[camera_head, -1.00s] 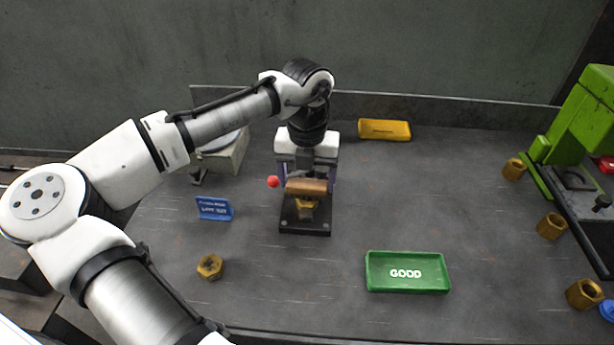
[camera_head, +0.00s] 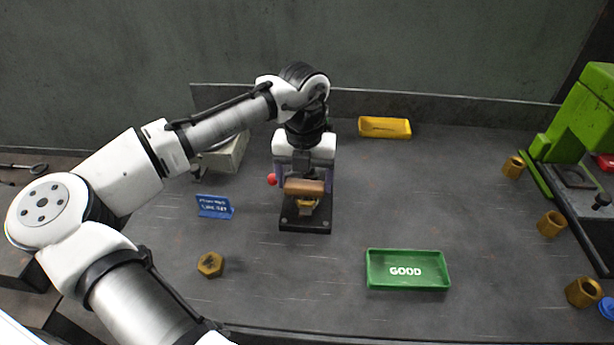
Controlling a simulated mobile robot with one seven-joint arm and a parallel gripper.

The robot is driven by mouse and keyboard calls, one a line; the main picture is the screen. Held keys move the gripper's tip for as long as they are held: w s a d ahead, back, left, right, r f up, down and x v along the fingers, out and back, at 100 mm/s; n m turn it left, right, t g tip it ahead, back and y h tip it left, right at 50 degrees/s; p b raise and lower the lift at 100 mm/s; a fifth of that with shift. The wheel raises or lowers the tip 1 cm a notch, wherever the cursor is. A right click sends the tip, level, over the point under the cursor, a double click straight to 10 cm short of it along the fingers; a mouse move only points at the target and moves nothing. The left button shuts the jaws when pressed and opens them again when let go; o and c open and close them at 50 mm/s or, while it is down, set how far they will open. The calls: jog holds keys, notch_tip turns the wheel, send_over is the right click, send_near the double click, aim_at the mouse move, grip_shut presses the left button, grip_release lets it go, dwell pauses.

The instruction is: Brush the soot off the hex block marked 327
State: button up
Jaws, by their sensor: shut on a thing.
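My gripper (camera_head: 304,182) points down over the black fixture near the middle of the table. It is shut on a brush with a brown wooden back (camera_head: 304,187). The brush lies across the top of a brass hex block (camera_head: 306,204), which sits in the black fixture (camera_head: 306,225). The brush hides most of this block, so I cannot read its marking or tell how much soot is on it. Another brass hex block (camera_head: 210,265) with dark patches on top stands at the front left. A blue sign (camera_head: 215,207) with small white lettering stands left of the fixture.
A green tray marked GOOD (camera_head: 408,284) lies at the front right, and a yellow tray (camera_head: 384,127) at the back. A green press (camera_head: 575,125) and several brass pieces (camera_head: 551,224) are at the right. A red ball (camera_head: 272,179) shows beside my gripper. The table between is clear.

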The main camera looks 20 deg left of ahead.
jog(key=shift+s+a+r, duration=0.1)
jog(key=shift+s+a, duration=0.05)
jog(key=shift+a, duration=0.5)
jog(key=shift+w+d+p, duration=0.2)
jog(key=shift+d+p, duration=0.2)
jog(key=shift+d, duration=0.5)
jog(key=shift+w+d+p, duration=0.2)
jog(key=shift+d+p, duration=0.2)
jog(key=shift+d, duration=0.5)
jog(key=shift+a, duration=0.1)
jog(key=shift+s+a+p, duration=0.2)
jog(key=shift+a+p, duration=0.05)
jog(key=shift+a, duration=0.6)
jog(key=shift+s+a+p, duration=0.2)
jog(key=shift+a+p, duration=0.05)
jog(key=shift+a, duration=0.6)
